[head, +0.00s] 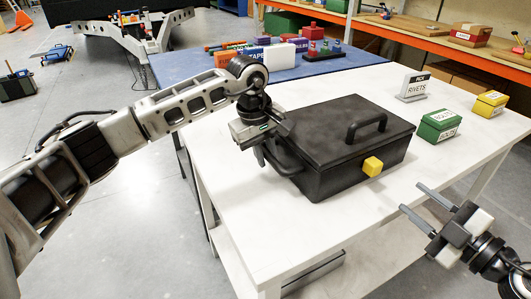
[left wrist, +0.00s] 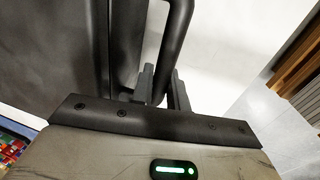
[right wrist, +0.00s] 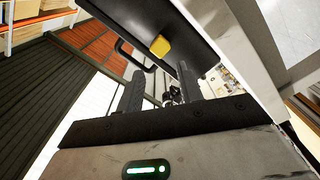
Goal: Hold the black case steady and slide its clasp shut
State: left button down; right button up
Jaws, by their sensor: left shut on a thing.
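The black case (head: 345,130) lies on the white table with its lid down and a handle (head: 366,126) on top. Its yellow clasp (head: 372,166) sits on the front face near the lid's edge; it also shows in the right wrist view (right wrist: 160,46). I cannot tell its exact slide position. My left gripper (head: 265,150) is at the case's left side, shut on the side handle (left wrist: 178,40), which passes between its fingers. My right gripper (head: 411,197) is open and empty, in front and to the right of the case, apart from the clasp.
A green box (head: 440,125), a yellow box (head: 490,104) and a rivets sign (head: 412,87) stand right of and behind the case. A blue table (head: 225,59) with coloured blocks adjoins at the back. The white table top (head: 240,220) is clear in front.

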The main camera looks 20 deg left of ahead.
grip_shut()
jog(key=a+r+t+h, duration=0.1)
jog(key=a+t, duration=0.1)
jog(key=s+a+t+h, duration=0.1)
jog(key=a+t, duration=0.1)
jog(key=a, duration=0.1)
jog(key=s+a+r+t, duration=0.1)
jog(key=a, duration=0.2)
jog(key=shift+a+r+t+h, duration=0.15)
jog(key=shift+r+t+h, duration=0.2)
jog(key=shift+t+h, duration=0.05)
jog(key=s+a+h, duration=0.1)
jog(key=s+a+m+t+h, duration=0.1)
jog(key=h, duration=0.1)
jog(key=shift+s+a+t+h, duration=0.1)
jog(key=shift+s+t+h, duration=0.1)
jog(key=shift+t+h, duration=0.1)
jog(key=s+a+f+g+h, duration=0.1)
jog(key=s+f+h, duration=0.1)
jog(key=s+h, duration=0.3)
jog(key=shift+s+a+f+m+h, duration=0.25)
jog(key=shift+s+a+m+h, duration=0.1)
jog(key=shift+s+m+h, duration=0.05)
